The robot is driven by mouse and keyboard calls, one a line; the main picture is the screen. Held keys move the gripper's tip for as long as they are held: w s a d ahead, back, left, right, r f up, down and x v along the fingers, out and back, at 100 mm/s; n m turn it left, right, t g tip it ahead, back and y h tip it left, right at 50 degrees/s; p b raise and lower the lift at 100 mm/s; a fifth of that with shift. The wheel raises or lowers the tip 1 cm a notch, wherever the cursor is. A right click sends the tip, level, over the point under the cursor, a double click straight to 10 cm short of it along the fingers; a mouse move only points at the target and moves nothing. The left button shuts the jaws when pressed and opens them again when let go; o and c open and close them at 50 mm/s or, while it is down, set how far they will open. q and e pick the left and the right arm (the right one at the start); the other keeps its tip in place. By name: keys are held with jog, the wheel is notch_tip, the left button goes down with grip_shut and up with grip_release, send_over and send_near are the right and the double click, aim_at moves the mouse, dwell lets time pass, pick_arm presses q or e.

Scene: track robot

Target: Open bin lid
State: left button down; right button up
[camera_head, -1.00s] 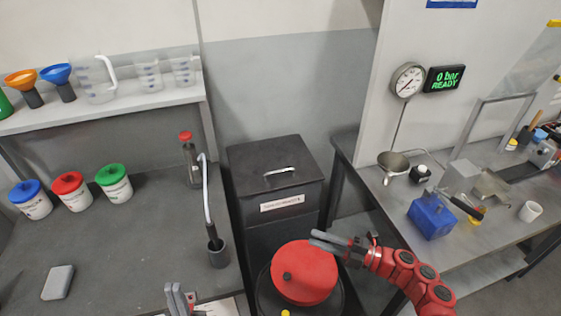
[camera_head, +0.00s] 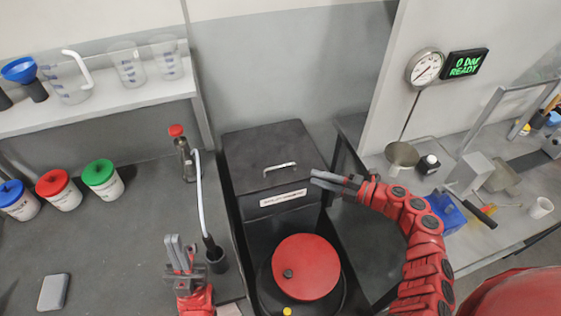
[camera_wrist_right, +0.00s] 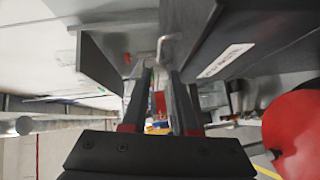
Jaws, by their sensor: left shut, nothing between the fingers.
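The dark grey bin (camera_head: 262,220) stands between the two benches, its lid (camera_head: 260,150) down. A pale bar handle (camera_head: 280,170) is on the lid, with a white label on the front below it. My right gripper (camera_head: 318,178) is open and empty, at the lid's front right corner, apart from the handle. In the right wrist view the handle (camera_wrist_right: 167,44) shows just beyond the fingertips (camera_wrist_right: 162,72), with the label to the right. My left gripper (camera_head: 175,243) is shut and empty over the left bench, near a dark cup.
A round red lid (camera_head: 306,268) on a dark drum is in front of the bin. A bottle (camera_head: 184,155) and a dark cup (camera_head: 216,262) with a white tube stand on the left bench's right edge.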

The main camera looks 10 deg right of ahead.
aim_at(281, 166)
jog(key=p+x, duration=0.3)
jog(key=x, duration=0.9)
jog(key=shift+w+a, duration=0.1)
jog(key=shift+w, duration=0.15)
jog(key=shift+w+a+f, duration=0.2)
jog(key=shift+w+a, duration=0.05)
jog(key=shift+a, duration=0.15)
grip_shut()
dwell(0.4)
